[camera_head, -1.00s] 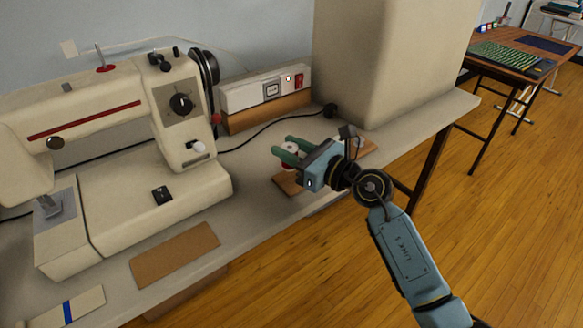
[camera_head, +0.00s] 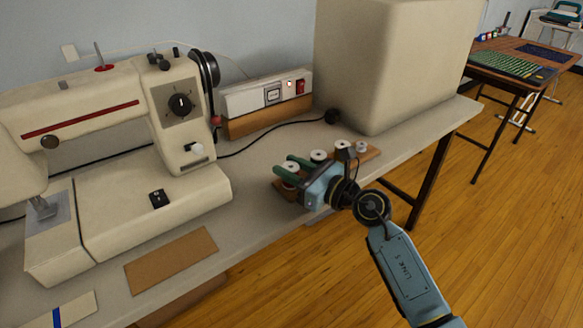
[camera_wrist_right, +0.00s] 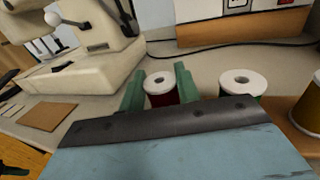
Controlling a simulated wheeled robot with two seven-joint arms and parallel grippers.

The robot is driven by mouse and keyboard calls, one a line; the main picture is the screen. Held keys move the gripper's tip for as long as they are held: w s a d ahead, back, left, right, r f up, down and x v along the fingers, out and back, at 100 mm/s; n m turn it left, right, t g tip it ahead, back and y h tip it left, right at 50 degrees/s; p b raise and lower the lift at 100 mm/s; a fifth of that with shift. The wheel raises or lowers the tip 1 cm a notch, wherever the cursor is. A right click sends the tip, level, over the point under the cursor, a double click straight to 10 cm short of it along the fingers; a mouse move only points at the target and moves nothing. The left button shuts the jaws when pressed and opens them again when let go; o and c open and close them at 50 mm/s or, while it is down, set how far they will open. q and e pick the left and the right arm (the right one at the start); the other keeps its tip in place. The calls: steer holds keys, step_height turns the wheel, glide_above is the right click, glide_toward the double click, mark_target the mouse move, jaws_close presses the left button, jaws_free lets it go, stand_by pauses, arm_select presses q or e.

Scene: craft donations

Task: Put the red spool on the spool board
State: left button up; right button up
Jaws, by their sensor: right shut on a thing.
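The red spool (camera_wrist_right: 161,93) has a white top and a dark red body. It stands upright between the green fingers of my right gripper (camera_wrist_right: 158,87), which is shut on it. In the head view, the right gripper (camera_head: 290,170) is at the left end of the brown spool board (camera_head: 373,153), with the white top of the red spool (camera_head: 289,167) between its fingers. I cannot tell whether the spool's base touches the board. Part of the board is hidden by the gripper. My left gripper is not in view.
Other spools stand along the board: a green one (camera_wrist_right: 243,84) close beside the right finger and a yellow one (camera_wrist_right: 309,106). A sewing machine (camera_head: 130,215) stands at left, a large beige box (camera_head: 390,60) behind. A brown mat (camera_head: 170,260) lies at front.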

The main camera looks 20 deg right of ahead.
steer(key=shift+f, duration=0.1)
steer(key=o, duration=0.9)
steer(key=shift+o, duration=0.2)
